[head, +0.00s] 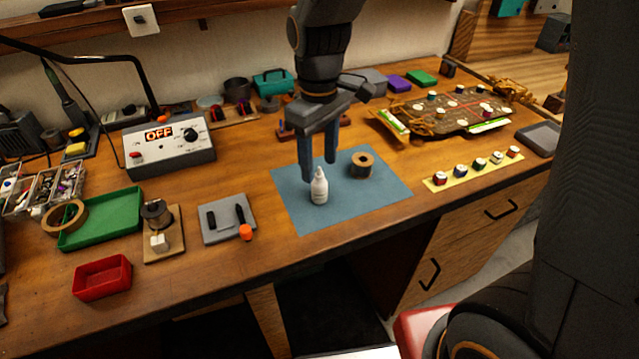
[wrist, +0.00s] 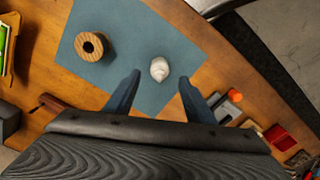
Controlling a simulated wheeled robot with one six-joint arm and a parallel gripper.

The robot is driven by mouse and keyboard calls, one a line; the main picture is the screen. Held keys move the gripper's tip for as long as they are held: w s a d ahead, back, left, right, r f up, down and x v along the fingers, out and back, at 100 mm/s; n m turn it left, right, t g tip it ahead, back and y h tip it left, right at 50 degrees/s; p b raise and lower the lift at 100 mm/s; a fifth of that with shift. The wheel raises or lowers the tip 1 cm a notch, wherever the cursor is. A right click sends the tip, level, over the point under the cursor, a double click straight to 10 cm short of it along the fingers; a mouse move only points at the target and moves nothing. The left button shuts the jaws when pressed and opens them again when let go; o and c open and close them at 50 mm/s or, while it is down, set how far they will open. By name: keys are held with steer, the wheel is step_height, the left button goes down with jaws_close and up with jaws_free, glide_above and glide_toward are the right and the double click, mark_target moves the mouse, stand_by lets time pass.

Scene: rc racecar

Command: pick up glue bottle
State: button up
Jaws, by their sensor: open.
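A small white glue bottle (head: 319,187) stands upright on a blue-grey mat (head: 388,196) near the front of the workbench. In the wrist view the bottle (wrist: 159,69) shows from above, just past the fingertips and between their lines. My gripper (head: 318,172) is open and empty, pointing down above and behind the bottle. In the wrist view my gripper (wrist: 156,80) has a finger on each side, and neither appears to touch the bottle. In the head view one finger shows close to the bottle's left side.
A wooden ring-shaped roll (head: 361,165) sits on the mat to the bottle's right. A grey pad (head: 228,219) with small tools and an orange cap lies left of the mat. A yellow strip (head: 472,171) with several small items lies to the right. The mat's front area is clear.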

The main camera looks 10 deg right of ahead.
mark_target(319, 174)
steer(key=shift+f+p, duration=0.85)
steer(key=shift+f, duration=1.65)
steer(key=c, duration=1.1)
